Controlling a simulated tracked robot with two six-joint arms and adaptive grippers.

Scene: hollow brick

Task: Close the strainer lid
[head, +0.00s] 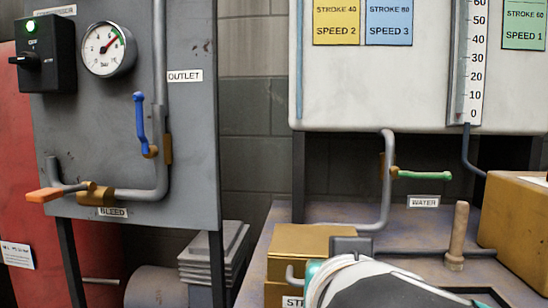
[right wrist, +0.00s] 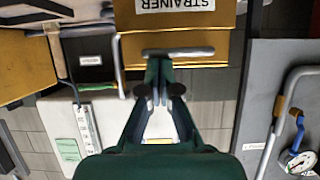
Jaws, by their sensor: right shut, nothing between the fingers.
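The brass strainer box (head: 310,240) stands at the bottom middle of the head view, its label partly cut off. In the right wrist view, which is upside down, the box (right wrist: 135,50) shows its STRAINER label (right wrist: 176,4) and a grey bar handle (right wrist: 178,53). I cannot tell how far the lid stands open. My right gripper (right wrist: 158,68) is shut and empty, its fingertips at or just beside the handle; contact is unclear. In the head view my right arm hides the fingertips and the box's right side. My left gripper is not in view.
A grey pipe with a green WATER lever (head: 425,175) rises behind the box. A wooden peg (head: 458,235) and a brass box (head: 515,225) stand to the right. The grey panel at left carries a gauge (head: 108,50), a blue lever (head: 140,120) and an orange BLEED lever (head: 45,195).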

